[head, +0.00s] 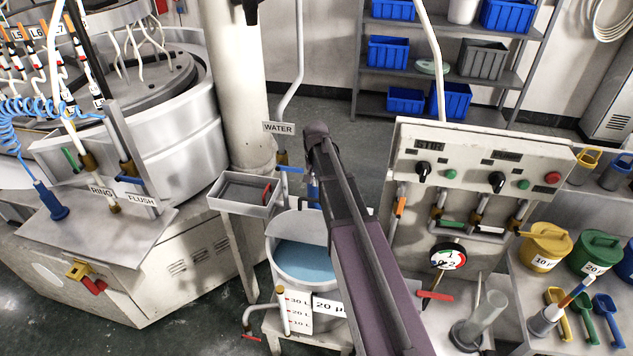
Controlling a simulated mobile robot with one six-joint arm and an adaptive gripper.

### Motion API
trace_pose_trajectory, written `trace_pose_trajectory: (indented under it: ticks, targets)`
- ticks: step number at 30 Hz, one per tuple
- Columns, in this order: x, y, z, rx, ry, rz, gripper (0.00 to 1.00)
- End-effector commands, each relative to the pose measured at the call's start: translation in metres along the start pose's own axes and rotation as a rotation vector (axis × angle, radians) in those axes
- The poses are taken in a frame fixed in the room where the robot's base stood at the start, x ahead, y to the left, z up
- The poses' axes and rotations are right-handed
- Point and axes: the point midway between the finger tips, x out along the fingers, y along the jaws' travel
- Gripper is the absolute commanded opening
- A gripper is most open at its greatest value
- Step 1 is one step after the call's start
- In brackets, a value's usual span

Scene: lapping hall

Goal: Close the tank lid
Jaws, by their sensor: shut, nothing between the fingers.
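The tank (296,292) is a pale round vessel on a low stand, left of my arm in the head view. Blue liquid shows inside it, so its top is at least partly open. A flat grey surface (300,226) lies at the back of its mouth; I cannot tell whether this is the lid or the inner wall. My arm covers the tank's right side and part of its rim. My gripper (317,140) is dark, shut and empty, and appears beyond the tank's mouth, near the water pipe. I cannot tell its height or whether it touches anything.
A grey tray (243,193) stands left behind the tank. The WATER pipe (284,155) comes down behind it. A control panel (480,175) with knobs and a gauge is close on the right. The large lapping machine (150,130) fills the left.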

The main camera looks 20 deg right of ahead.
Motion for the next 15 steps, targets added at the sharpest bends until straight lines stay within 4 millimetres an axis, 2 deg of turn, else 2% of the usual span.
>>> trace_pose_trajectory:
  ticks: [1, 15]
  targets:
    - [0.008, 0.000, 0.000, 0.000, 0.000, 0.000, 0.00]
    - [0.043, 0.000, 0.000, 0.000, 0.000, 0.000, 0.00]
